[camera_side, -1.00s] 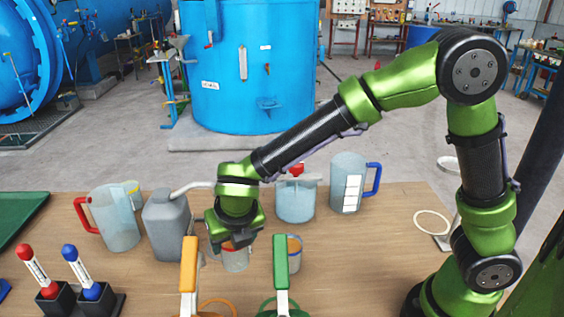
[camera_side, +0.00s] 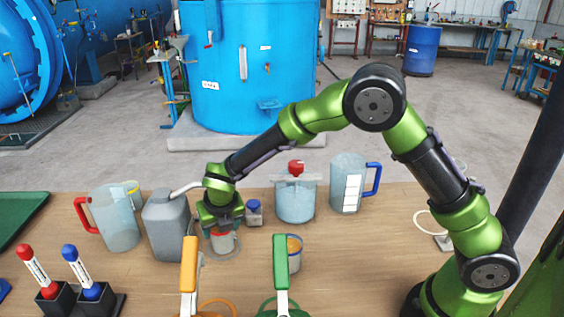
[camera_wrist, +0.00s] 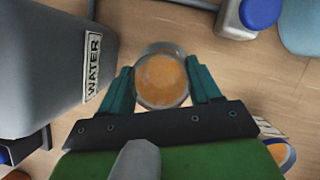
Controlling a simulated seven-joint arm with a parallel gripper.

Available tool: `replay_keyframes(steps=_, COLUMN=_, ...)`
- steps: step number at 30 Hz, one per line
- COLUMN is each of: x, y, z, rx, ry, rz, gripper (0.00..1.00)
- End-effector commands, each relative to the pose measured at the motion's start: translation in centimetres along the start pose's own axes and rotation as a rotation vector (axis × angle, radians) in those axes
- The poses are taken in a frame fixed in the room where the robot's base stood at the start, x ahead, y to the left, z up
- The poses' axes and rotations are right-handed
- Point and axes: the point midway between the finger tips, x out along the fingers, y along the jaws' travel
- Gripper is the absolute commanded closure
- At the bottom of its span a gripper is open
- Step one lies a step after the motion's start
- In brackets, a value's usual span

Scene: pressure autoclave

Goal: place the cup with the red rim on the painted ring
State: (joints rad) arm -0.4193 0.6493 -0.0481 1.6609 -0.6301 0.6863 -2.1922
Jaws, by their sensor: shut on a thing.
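My gripper (camera_side: 222,228) is shut on a small clear cup (camera_side: 223,243) with red at its rim, just right of the grey water can. In the wrist view the cup (camera_wrist: 162,78) stands between the two teal fingertips (camera_wrist: 163,88), with orange-brown contents showing inside. It looks upright and low over the table; I cannot tell whether its base touches the wood. A pale ring (camera_side: 420,213) lies on the table at the right, partly hidden by my arm; I cannot tell whether it is painted.
The grey water can (camera_side: 166,225) stands close left of the gripper. A blue-capped bottle (camera_side: 254,214), a red-topped vessel (camera_side: 296,202) and a blue-handled jug (camera_side: 347,185) stand behind right. Another small cup (camera_side: 295,255) and orange (camera_side: 189,265) and green (camera_side: 281,262) handles are in front.

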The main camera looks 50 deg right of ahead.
Motion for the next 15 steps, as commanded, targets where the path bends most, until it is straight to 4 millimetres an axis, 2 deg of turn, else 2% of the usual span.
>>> replay_keyframes(steps=7, x=0.32, y=-0.01, z=-0.2, rx=0.0, ry=0.001, rz=-0.001, gripper=0.66)
replay_keyframes(steps=8, x=0.27, y=0.0, z=-0.18, rx=0.0, ry=0.001, rz=-0.001, gripper=0.33)
replay_keyframes(steps=12, x=0.25, y=0.0, z=-0.17, rx=0.0, ry=0.001, rz=0.0, gripper=0.12)
replay_keyframes(steps=15, x=0.24, y=0.0, z=-0.17, rx=0.0, ry=0.001, rz=0.0, gripper=0.12)
